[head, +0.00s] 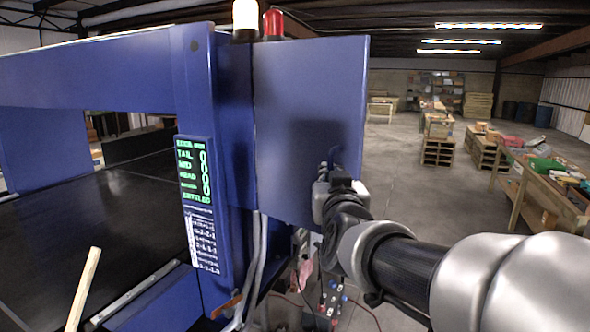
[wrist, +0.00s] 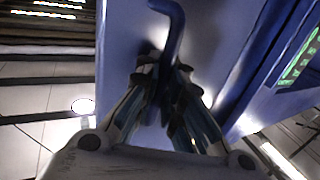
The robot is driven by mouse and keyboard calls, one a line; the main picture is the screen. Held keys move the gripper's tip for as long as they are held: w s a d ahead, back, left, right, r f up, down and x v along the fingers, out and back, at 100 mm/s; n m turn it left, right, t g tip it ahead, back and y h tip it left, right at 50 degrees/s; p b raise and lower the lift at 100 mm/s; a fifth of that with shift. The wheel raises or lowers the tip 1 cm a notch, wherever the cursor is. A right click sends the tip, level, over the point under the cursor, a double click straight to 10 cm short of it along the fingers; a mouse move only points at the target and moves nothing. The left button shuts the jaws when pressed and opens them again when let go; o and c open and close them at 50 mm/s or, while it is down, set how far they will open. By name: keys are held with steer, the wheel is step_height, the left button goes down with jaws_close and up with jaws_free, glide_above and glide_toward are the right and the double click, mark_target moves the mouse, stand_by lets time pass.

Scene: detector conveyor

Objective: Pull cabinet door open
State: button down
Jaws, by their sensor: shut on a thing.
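The cabinet door (head: 300,80) is a flat blue panel at the right end of the blue conveyor frame. It also shows in the wrist view (wrist: 125,50). Its handle is a blue bent bar (wrist: 174,28) that comes down from the top of the wrist view between my fingers. My gripper (wrist: 165,80) is shut on the handle, in front of the door. In the head view my gripper (head: 328,172) is at the door's lower right, and my wrist mostly hides the handle. I cannot tell whether the door stands ajar.
A panel with green text (head: 194,170) is on the frame left of the door. A white lamp (head: 245,15) and a red lamp (head: 273,23) stand above. Cables (head: 258,265) hang below the door. A wooden workbench (head: 545,185) stands right, with open floor between.

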stand_by(0.4)
steer(key=c, duration=1.9)
jaws_free()
steer(key=shift+s+d, duration=0.2)
steer(key=shift+o, duration=1)
steer(key=shift+w+a, duration=0.1)
steer(key=s, duration=1.2)
steer(key=shift+a, duration=0.2)
